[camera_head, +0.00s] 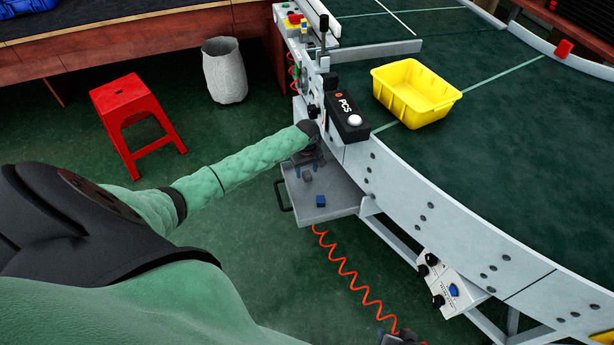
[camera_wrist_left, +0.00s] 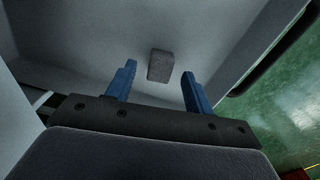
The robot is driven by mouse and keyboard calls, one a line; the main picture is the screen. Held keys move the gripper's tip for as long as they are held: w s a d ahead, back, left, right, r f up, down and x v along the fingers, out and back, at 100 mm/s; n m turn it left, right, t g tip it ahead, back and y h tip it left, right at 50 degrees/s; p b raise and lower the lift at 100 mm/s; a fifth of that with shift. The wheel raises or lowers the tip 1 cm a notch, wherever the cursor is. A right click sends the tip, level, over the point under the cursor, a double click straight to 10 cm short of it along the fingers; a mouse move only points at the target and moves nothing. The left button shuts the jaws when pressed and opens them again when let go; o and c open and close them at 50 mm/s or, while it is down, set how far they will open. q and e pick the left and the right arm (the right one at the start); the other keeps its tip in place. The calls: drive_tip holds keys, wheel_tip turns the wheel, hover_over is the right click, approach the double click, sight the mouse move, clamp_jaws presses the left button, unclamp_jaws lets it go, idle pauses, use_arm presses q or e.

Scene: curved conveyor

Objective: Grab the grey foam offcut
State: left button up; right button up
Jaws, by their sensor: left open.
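The grey foam offcut (camera_head: 307,176) is a small grey block lying in the grey metal tray (camera_head: 338,201) on the side of the conveyor. It also shows in the left wrist view (camera_wrist_left: 160,66), just beyond the fingertips and roughly between their lines. My left gripper (camera_head: 306,170) is over the tray, its blue fingers spread apart in the wrist view (camera_wrist_left: 158,78) with nothing between them. The offcut appears free of both fingers.
A yellow bin (camera_head: 416,92) stands on the belt. A red stool (camera_head: 133,115) stands left.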

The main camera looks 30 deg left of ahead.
use_arm(q)
drive_tip(key=shift+f, duration=0.85)
drive_tip(key=c, duration=1)
drive_tip(key=shift+c, duration=0.2)
